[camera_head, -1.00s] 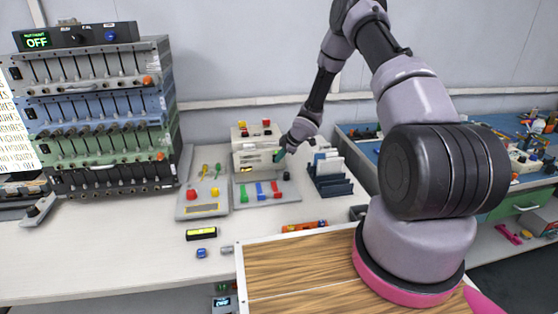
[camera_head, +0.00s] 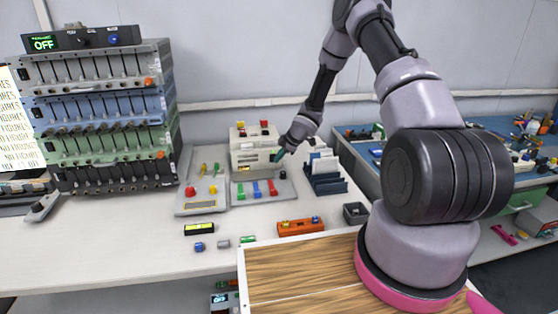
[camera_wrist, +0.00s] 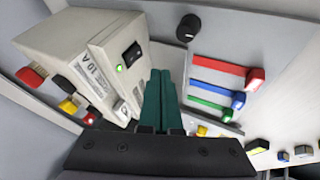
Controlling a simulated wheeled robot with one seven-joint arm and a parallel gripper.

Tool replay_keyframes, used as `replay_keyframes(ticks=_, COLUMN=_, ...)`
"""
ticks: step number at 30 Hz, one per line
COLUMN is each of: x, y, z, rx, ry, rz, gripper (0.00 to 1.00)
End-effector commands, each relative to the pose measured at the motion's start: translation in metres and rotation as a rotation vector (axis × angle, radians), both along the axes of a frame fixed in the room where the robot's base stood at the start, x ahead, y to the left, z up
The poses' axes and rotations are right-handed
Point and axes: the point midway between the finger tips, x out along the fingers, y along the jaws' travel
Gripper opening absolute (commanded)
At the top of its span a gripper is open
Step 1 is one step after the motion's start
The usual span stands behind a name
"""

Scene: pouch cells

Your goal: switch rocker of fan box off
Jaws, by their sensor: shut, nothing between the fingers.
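A beige box (camera_head: 250,158) stands on the bench near the middle of the head view. In the wrist view it is a pair of beige housings marked "10 A"; the nearer housing (camera_wrist: 108,48) carries a black rocker (camera_wrist: 133,55) with a lit green lamp (camera_wrist: 119,68) beside it. I cannot read a fan label on it. My gripper (camera_head: 277,156) is beside the box's right side, its teal fingers (camera_wrist: 160,72) together and empty. In the wrist view the fingertips lie just right of and below the rocker, apparently apart from it. The rocker is not discernible in the head view.
A panel with red, blue and green sliders (camera_wrist: 220,68) and a black knob (camera_wrist: 188,27) lies beside the box. A dark blue rack (camera_head: 328,182) stands to the right. Instrument stacks (camera_head: 100,115) stand left. Bench front is partly free.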

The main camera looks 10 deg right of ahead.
Motion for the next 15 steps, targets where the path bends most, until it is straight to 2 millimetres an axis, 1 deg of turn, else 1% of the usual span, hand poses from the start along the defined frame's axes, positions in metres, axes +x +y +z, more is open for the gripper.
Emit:
replay_keyframes(ticks=7, x=-0.015, y=-0.011, z=0.026, rx=0.001, ry=0.0, rz=0.0, gripper=0.0)
replay_keyframes(ticks=15, x=-0.033, y=-0.027, z=0.061, rx=0.001, ry=0.0, rz=0.0, gripper=0.0)
